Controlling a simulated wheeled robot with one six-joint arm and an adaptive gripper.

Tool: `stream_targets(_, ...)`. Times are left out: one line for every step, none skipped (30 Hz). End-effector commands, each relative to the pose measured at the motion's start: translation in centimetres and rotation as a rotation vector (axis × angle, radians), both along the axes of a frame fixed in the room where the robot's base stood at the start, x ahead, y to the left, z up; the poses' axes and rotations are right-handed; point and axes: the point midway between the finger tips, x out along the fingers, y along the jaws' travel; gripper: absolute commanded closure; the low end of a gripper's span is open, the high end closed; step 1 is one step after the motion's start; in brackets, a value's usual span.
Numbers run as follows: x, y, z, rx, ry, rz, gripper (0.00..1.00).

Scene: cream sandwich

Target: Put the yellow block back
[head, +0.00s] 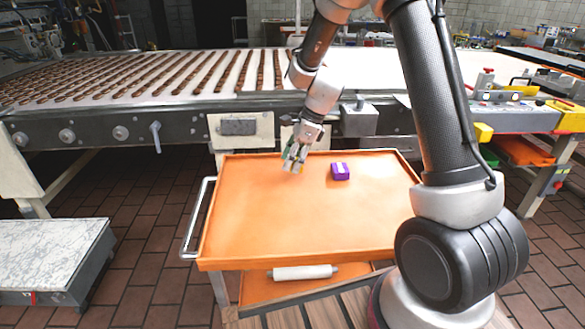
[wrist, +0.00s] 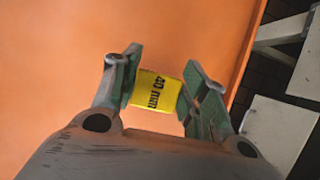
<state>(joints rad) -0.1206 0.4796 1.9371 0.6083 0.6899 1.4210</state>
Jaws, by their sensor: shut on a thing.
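In the head view my gripper (head: 294,162) points down over the back part of the orange cart top (head: 260,215). Only a small bit of yellow shows at the fingertips there. I cannot tell whether the block touches the cart top or hangs just above it.
A purple block (head: 340,172) sits on the cart top to the right of my gripper. A conveyor with rows of brown bars (head: 150,75) stands behind the cart. A white roller (head: 302,272) lies on the lower shelf. The cart top's front and left are clear.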

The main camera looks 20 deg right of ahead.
Motion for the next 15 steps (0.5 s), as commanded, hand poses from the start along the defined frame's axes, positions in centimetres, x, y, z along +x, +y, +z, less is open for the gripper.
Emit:
stream_targets(-0.1, 0.0, -0.8, 0.0, 0.003, -0.001, 0.85)
stream_targets(-0.1, 0.0, -1.3, 0.0, 0.004, 0.001, 0.85)
stream_targets(-0.1, 0.0, -2.0, 0.0, 0.005, 0.0, 0.85)
stream_targets(0.0, 0.0, -2.4, 0.0, 0.003, 0.0, 0.85)
stream_targets(0.0, 0.0, -2.7, -0.001, 0.002, 0.0, 0.85)
stream_targets(0.0, 0.0, -2.9, -0.001, 0.002, 0.001, 0.85)
stream_targets(0.0, 0.0, -3.0, -0.001, 0.001, 0.0, 0.85)
stream_targets(0.0, 0.0, -2.9, 0.0, 0.001, 0.001, 0.85)
stream_targets(0.0, 0.0, -2.9, 0.0, 0.001, 0.001, 0.85)
stream_targets(0.0, 0.0, -2.9, 0.0, 0.001, 0.001, 0.85)
stream_targets(0.0, 0.0, -2.9, 0.0, 0.001, 0.001, 0.85)
stream_targets(0.0, 0.0, -2.9, 0.0, 0.001, 0.001, 0.85)
stream_targets(0.0, 0.0, -2.9, 0.0, 0.001, 0.001, 0.85)
stream_targets(0.0, 0.0, -3.0, 0.0, 0.001, 0.001, 0.85)
stream_targets(0.0, 0.0, -3.1, -0.001, 0.001, 0.001, 0.85)
